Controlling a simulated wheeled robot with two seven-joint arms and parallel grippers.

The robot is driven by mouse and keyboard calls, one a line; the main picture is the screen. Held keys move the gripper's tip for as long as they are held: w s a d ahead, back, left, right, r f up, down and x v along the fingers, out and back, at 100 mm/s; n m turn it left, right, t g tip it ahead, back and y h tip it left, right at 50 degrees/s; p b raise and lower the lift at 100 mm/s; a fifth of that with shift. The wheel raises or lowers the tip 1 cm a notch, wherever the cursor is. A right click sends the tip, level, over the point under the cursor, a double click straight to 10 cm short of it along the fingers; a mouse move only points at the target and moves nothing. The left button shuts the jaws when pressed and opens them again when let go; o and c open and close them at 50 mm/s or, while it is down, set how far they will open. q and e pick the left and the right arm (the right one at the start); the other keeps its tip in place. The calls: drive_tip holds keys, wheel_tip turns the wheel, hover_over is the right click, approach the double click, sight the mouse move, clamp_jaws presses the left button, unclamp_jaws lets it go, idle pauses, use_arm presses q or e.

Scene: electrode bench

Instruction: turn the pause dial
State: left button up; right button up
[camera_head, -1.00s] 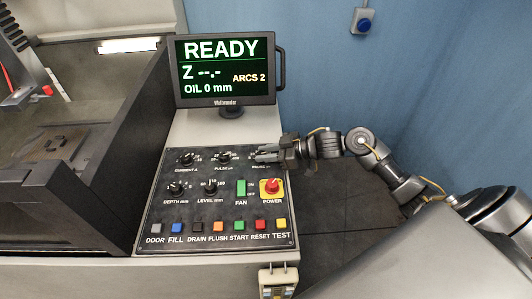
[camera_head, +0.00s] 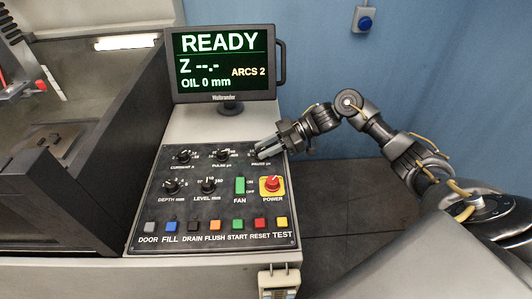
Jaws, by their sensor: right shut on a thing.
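The pause dial (camera_head: 255,154) is at the top right of the black control panel (camera_head: 148,205), above the POWER knob. My right gripper (camera_head: 263,152) reaches over the panel's upper right corner from the right and is shut on the pause dial. Its fingers hide most of the dial, so its pointer and setting cannot be read. The label PAUSE µs shows just below the fingers. My left gripper is not in view.
Beside it are the PULSE dial (camera_head: 221,155) and CURRENT dial (camera_head: 184,157). The red POWER knob (camera_head: 272,184) and green FAN switch (camera_head: 240,185) sit below. The monitor (camera_head: 225,65) reading READY stands behind. A machine tank (camera_head: 75,150) is at left.

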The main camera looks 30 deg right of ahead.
idle(0.3)
drive_tip(key=o, duration=1)
drive_tip(key=shift+d+r+b, duration=0.1)
drive_tip(key=shift+d+b, duration=0.35)
drive_tip(key=shift+d, duration=0.1)
drive_tip(key=b+v, duration=0.2)
drive_tip(key=v, duration=0.7)
drive_tip(key=shift+d+r+b, duration=0.25)
drive_tip(key=shift+d+b, duration=0.1)
drive_tip(key=shift+s+f, duration=0.1)
